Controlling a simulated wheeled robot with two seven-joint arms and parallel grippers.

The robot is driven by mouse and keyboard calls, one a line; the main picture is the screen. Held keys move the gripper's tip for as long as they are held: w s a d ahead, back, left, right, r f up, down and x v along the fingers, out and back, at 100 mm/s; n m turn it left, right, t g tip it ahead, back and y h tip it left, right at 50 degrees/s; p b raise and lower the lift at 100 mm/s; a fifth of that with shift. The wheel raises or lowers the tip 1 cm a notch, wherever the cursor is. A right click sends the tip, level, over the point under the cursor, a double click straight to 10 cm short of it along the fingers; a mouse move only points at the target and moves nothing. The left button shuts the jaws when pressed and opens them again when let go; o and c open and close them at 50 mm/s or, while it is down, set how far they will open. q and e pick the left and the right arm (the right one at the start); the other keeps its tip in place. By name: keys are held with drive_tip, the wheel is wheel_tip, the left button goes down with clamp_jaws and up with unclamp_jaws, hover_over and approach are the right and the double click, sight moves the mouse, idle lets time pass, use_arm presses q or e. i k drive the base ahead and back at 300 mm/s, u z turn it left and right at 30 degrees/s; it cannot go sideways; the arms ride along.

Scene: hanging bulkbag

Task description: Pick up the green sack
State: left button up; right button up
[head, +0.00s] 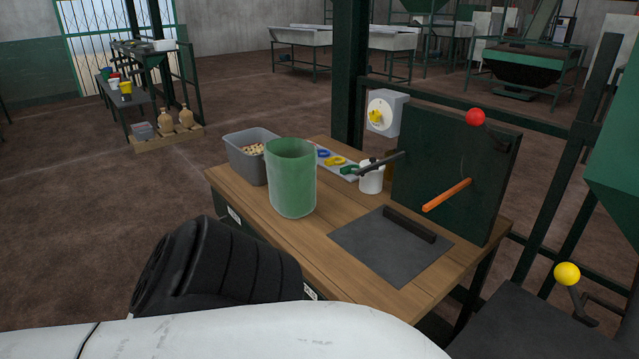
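A green, open-topped, upright cylinder (292,180), which looks like the green sack, stands on the wooden table (335,265) towards its left side. Its top rim is open, and I cannot see what is inside. Neither of my grippers shows in the head view. A white link and a black ribbed part, which look like my own arm, fill the lower left and bottom and cover part of the table's near edge.
A grey bin (240,160) with pale contents stands just behind the cylinder. A white pot (371,178) and a tray (338,163) with coloured rings lie to its right. A dark mat (375,252) and a dark upright panel (455,165) are further right. A green post (350,75) rises behind the table.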

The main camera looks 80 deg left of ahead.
sight(290, 162)
drive_tip(key=u, duration=2.55)
drive_tip(key=k, duration=0.95)
drive_tip(key=u, duration=1)
drive_tip(key=i, duration=0.8)
drive_tip(key=z, duration=0.15)
